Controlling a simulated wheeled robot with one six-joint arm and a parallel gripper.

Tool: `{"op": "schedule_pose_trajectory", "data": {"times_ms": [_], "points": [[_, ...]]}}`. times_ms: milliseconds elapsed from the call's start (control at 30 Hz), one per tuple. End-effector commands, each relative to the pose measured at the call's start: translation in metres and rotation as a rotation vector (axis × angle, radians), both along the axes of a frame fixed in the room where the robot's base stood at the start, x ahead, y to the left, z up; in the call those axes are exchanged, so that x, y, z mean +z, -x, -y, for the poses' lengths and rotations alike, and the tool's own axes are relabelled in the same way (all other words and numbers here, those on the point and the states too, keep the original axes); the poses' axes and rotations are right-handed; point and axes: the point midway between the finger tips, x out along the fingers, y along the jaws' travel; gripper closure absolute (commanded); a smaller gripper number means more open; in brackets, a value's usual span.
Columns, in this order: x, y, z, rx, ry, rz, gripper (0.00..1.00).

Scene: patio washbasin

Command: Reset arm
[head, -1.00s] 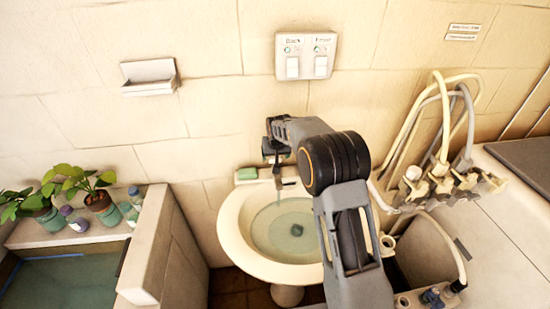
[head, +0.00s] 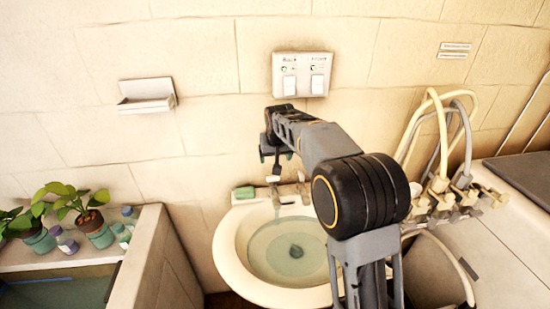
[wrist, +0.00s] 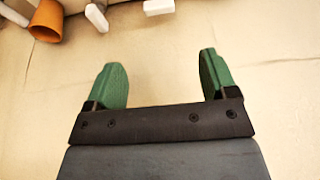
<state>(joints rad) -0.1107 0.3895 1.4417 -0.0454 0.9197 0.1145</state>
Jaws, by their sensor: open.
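My gripper (wrist: 160,82) is open and empty in the wrist view, its two green fingers apart against a plain cream surface. In the head view my arm rises over the right side of the white washbasin (head: 229,252) and bends back toward the wall. The gripper end (head: 275,150) hangs above the back of the basin, below the switch panel; its fingers are hard to make out there. The basin holds water, and a thin stream runs from the tap (head: 273,180).
A green soap bar (head: 244,193) lies on the basin's back left. A wall tray (head: 147,96) and the switch panel (head: 302,74) are on the wall. Potted plants (head: 95,228) and small bottles stand at left. Pale hoses (head: 440,130) stand at right. An orange pot (wrist: 47,20) shows in the wrist view.

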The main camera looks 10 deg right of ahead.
Motion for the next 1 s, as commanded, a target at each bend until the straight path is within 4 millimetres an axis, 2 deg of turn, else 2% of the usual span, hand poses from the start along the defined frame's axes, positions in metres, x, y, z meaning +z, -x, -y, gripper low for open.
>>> {"op": "schedule_pose_trajectory", "data": {"times_ms": [233, 367, 467, 700, 800, 900, 1000], "points": [[0.0, 0.0, 0.0, 0.002, 0.001, 0.0, 0.21], [-0.032, 0.024, 0.002, 0.031, 0.015, -0.084, 0.21], [-0.04, 0.064, 0.008, 0.042, 0.021, -0.136, 0.21], [-0.033, 0.189, 0.032, 0.043, 0.017, -0.179, 0.21], [-0.033, 0.233, 0.04, 0.033, 0.013, -0.171, 0.21], [-0.034, 0.268, 0.045, 0.023, 0.011, -0.152, 0.21], [-0.033, 0.291, 0.049, 0.011, 0.008, -0.122, 0.21]]}}
